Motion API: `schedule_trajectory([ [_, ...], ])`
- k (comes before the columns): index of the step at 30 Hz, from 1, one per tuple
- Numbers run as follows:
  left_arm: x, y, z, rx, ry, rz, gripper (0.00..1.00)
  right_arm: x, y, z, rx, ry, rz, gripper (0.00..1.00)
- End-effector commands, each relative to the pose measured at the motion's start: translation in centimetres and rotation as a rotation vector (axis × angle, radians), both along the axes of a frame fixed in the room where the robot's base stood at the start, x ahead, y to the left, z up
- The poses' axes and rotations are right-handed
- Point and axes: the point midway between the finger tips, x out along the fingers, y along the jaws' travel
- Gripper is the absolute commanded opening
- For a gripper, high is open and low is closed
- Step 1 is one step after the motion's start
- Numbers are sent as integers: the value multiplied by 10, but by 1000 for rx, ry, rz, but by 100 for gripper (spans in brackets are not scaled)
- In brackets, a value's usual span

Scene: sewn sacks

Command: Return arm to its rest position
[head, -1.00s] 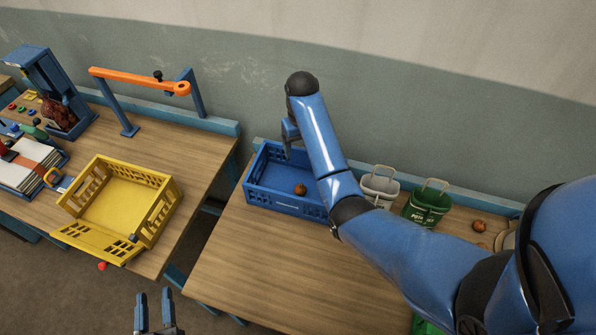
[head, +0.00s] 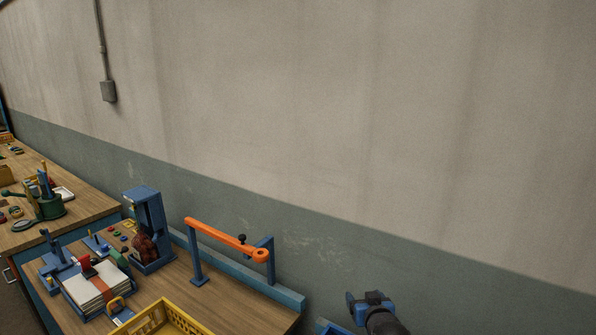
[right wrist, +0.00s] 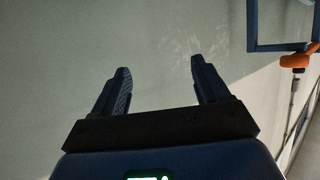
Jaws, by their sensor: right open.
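My right gripper (head: 357,304) shows at the lower right of the head view, at the end of my dark wrist. It is raised in front of the wall's grey-green lower band. In the right wrist view its two dark fingers (right wrist: 160,66) stand wide apart with nothing between them, against the plain wall. My left gripper is outside both current views. Most of my right arm lies below the head view's lower edge.
An orange bar (head: 225,238) on blue posts stands on the wooden bench. A yellow crate (head: 160,317) is cut off at the bottom edge. A blue press-like stand (head: 148,222) and a paper stack (head: 92,287) are at left.

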Motion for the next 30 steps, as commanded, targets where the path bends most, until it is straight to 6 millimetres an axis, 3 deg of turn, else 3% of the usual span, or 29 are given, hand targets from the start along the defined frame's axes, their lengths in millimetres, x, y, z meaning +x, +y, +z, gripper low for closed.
schedule_trajectory([
  [1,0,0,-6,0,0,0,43,-17,-3,-11,5,-68,-3,75],
  [8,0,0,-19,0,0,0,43,-102,-12,-20,23,-361,-14,75],
  [15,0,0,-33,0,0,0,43,-208,-22,-27,32,-549,-25,75],
  [24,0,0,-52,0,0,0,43,-335,-31,-42,32,-599,-39,75],
  [30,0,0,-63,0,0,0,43,-394,-34,-71,26,-480,-48,75],
])
